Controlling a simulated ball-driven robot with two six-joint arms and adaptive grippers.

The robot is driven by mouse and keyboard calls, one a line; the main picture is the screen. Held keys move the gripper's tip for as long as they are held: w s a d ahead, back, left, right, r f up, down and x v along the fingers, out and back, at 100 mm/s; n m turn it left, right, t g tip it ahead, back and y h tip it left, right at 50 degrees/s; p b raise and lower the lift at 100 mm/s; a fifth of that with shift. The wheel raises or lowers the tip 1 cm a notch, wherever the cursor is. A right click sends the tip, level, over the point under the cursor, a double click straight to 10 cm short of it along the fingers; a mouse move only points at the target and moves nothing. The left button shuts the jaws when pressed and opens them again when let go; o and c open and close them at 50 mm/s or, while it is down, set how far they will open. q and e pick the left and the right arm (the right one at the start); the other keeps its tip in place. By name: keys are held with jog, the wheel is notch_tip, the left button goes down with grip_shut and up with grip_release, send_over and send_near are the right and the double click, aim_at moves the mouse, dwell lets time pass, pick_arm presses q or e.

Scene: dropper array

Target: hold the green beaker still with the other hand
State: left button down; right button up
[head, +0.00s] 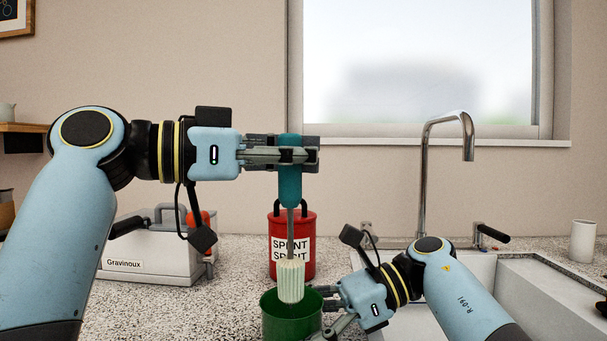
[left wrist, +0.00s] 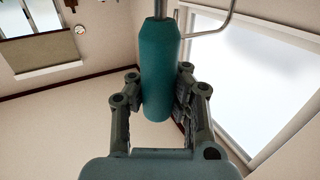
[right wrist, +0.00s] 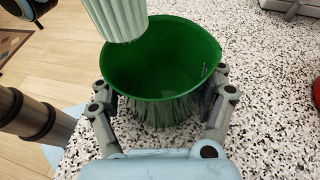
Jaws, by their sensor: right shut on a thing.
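The green beaker (head: 290,322) stands open at the bottom middle of the head view, and its inside shows in the right wrist view (right wrist: 160,70). My right gripper (head: 326,300) is shut on the beaker, with a finger on each side of its wall in the right wrist view (right wrist: 167,105). My left gripper (head: 291,154) is shut on the teal handle (head: 290,187) of a tool, which hangs upright. The handle fills the middle of the left wrist view (left wrist: 160,75).
A red "SPENT SPIRIT" can (head: 305,266) stands on the speckled counter (head: 215,318) behind the beaker. A pale "Gravinoux" box (head: 150,262) is at left. A sink (head: 545,290) with a tall tap (head: 424,190) is at right, and a white cup (head: 582,241) stands beyond it.

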pick_arm(q)
jog(key=shift+r, duration=0.15)
notch_tip(320, 180, up, 8)
dwell(0.9)
pick_arm(e)
jog(key=o, duration=1.3)
jog(key=shift+o, duration=0.2)
jog(key=v, duration=1.2)
pick_arm(q)
jog(key=shift+f, duration=0.2)
pick_arm(e)
jog(key=shift+s+f, duration=0.1)
jog(key=shift+f, duration=0.05)
